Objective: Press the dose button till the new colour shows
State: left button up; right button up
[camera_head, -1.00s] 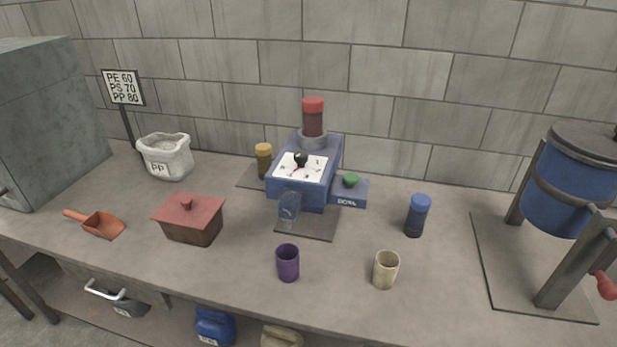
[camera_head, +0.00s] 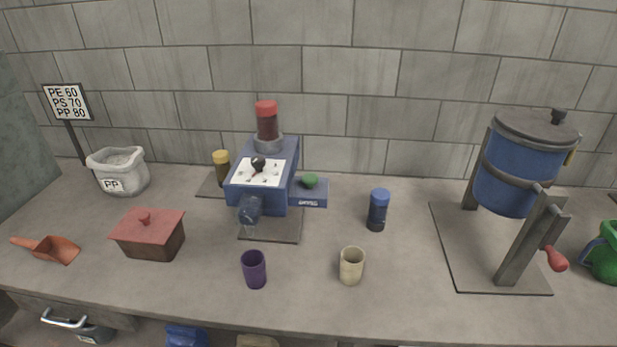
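The blue dosing machine (camera_head: 262,185) stands on the bench, left of the picture's middle. A cartridge with a red cap (camera_head: 266,121) stands upright on its top. Its white dial plate (camera_head: 259,172) carries a black knob. A green button (camera_head: 310,181) sits on the blue side box at its right, whose label is too small to read. Neither of my grippers shows in the picture.
A purple cup (camera_head: 254,269) and a cream cup (camera_head: 351,266) stand in front. A blue-capped bottle (camera_head: 378,209) is to the right, a yellow-capped one (camera_head: 221,167) to the left. The blue drum (camera_head: 512,170) on its stand takes the right. A red-lidded box (camera_head: 149,234) stands at left.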

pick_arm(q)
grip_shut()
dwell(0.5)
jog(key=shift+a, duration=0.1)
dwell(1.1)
